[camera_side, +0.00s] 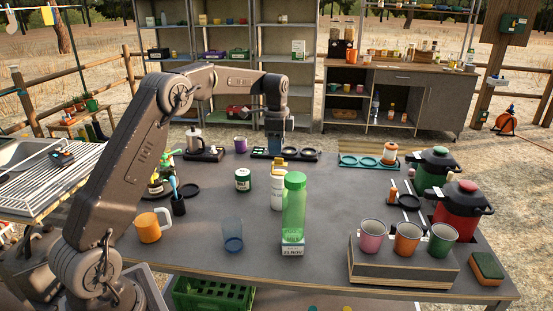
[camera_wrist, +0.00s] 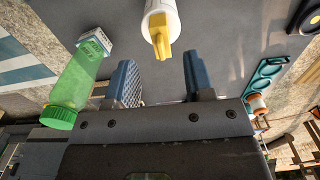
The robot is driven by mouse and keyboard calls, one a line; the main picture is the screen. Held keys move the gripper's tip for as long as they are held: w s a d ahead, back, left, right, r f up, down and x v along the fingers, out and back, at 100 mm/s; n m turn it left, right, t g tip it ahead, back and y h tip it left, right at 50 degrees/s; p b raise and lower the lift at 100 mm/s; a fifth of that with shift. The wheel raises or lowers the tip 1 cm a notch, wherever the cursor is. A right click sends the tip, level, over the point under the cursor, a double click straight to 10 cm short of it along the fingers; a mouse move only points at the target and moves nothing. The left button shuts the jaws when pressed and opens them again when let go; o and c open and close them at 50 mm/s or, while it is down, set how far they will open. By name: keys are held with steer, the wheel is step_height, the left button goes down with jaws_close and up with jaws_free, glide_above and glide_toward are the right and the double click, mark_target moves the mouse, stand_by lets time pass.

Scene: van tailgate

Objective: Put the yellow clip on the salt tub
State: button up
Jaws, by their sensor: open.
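The yellow clip (camera_side: 280,164) sits on top of a white cylindrical container (camera_side: 278,188) near the middle of the table. In the wrist view the yellow clip (camera_wrist: 161,38) shows against the end of the white container (camera_wrist: 157,9), which the top edge cuts off. I cannot read the labels, so I cannot tell whether this container or the dark green tub (camera_side: 242,180) with a pale label is the salt tub. My gripper (camera_side: 276,151) points down. In the wrist view my gripper (camera_wrist: 162,84) has its blue fingers apart and empty, with the clip beyond the gap.
A tall green bottle (camera_side: 294,208) stands close beside the white container. A clear blue cup (camera_side: 232,237) and an orange mug (camera_side: 150,228) stand to the left. Cups on a raised box (camera_side: 400,267) and a red jug (camera_side: 462,212) are at right. Bare tabletop lies between.

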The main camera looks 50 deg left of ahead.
step_height(320, 180, up, 5)
steer(key=s+d+r+n+t, duration=0.35)
steer(key=s+d+r, duration=0.55)
steer(key=s+d, duration=0.45)
steer(key=s+d+f+n+t, duration=0.1)
steer(key=s+d+f+n, duration=0.1)
steer(key=s, duration=0.7)
steer(key=s+d+f+n+t, duration=0.1)
steer(key=s+d+f+n, duration=0.2)
steer(key=s+d, duration=0.3)
steer(key=s+f, duration=0.1)
steer(key=s, duration=0.2)
steer(key=shift+s+d+f, duration=0.15)
steer(key=shift+s+f, duration=0.15)
steer(key=shift+f, duration=0.1)
steer(key=shift+n, duration=0.25)
